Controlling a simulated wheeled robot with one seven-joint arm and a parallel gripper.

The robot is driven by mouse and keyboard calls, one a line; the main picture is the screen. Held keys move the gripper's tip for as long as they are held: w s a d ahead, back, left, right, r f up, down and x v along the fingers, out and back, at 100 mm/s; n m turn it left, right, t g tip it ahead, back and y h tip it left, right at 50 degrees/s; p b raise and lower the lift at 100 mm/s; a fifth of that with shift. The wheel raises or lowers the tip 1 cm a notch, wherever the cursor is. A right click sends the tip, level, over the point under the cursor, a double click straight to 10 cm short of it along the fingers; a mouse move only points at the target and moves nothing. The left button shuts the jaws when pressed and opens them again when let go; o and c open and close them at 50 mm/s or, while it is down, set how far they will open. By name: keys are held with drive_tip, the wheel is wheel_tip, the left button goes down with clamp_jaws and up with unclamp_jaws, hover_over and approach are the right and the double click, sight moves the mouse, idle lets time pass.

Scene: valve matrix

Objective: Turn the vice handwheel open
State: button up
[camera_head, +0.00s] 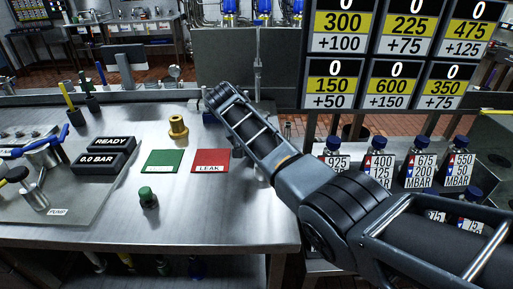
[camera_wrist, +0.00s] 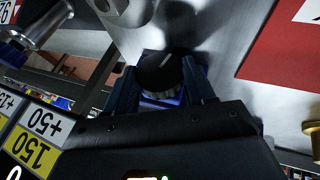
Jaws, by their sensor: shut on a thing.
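In the wrist view, a round black knob with a pale line on its face (camera_wrist: 160,68), which looks like the vice handwheel, sits between the fingers of my gripper (camera_wrist: 163,88). The gripper is shut on it. A bright metal body, likely the vice (camera_wrist: 125,10), shows just beyond the knob.
A red LEAK pad (camera_head: 210,168) and a green pad (camera_head: 164,161) lie left of my arm. A brass fitting (camera_head: 178,127) and a green-capped part (camera_head: 148,197) stand on the bench. Labelled bottles (camera_head: 379,165) stand at the right, under number boards (camera_head: 398,40).

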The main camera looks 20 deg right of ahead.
drive_tip(key=shift+w+a+f+n+g+h+b, duration=0.1)
drive_tip(key=shift+n+g+h+b, duration=0.1)
drive_tip(key=shift+h+b, duration=0.6)
drive_tip(key=shift+a+f+n+g+h+b, duration=0.1)
drive_tip(key=shift+g+h+b, duration=0.1)
drive_tip(key=shift+h+b, duration=0.55)
drive_tip(key=o, duration=0.8)
drive_tip(key=shift+b+v, duration=0.6)
drive_tip(key=shift+v, duration=3.35)
